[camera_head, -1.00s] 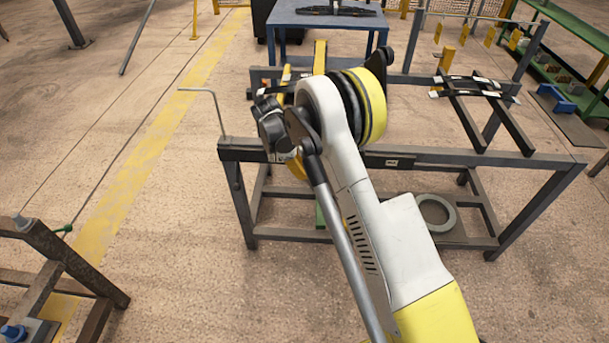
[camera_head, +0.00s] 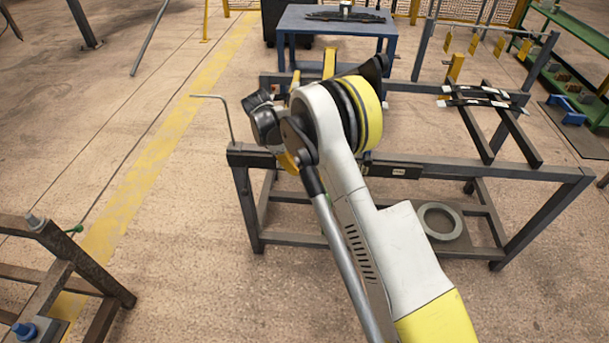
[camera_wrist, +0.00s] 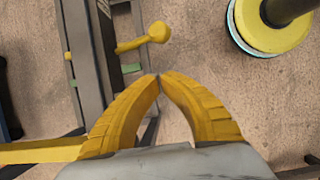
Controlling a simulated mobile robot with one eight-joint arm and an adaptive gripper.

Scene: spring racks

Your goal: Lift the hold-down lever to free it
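A yellow lever with a round knob (camera_wrist: 158,32) sticks out to the right from a grey rail (camera_wrist: 84,45) in the wrist view. I take it to be the hold-down lever. My gripper (camera_wrist: 158,76) has two curved yellow fingers whose tips meet. Nothing shows between them. The tips appear just below the knob in the picture, with a visible gap; the height difference cannot be told. In the head view my arm covers the lever area, and the gripper is mostly hidden behind it.
The dark metal rack (camera_head: 490,172) spans the middle of the head view. A thin bent rod (camera_head: 229,122) rises at its left corner. A grey ring (camera_head: 440,221) lies on the lower shelf. A blue table (camera_head: 300,18) stands behind. Open floor lies left of the rack.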

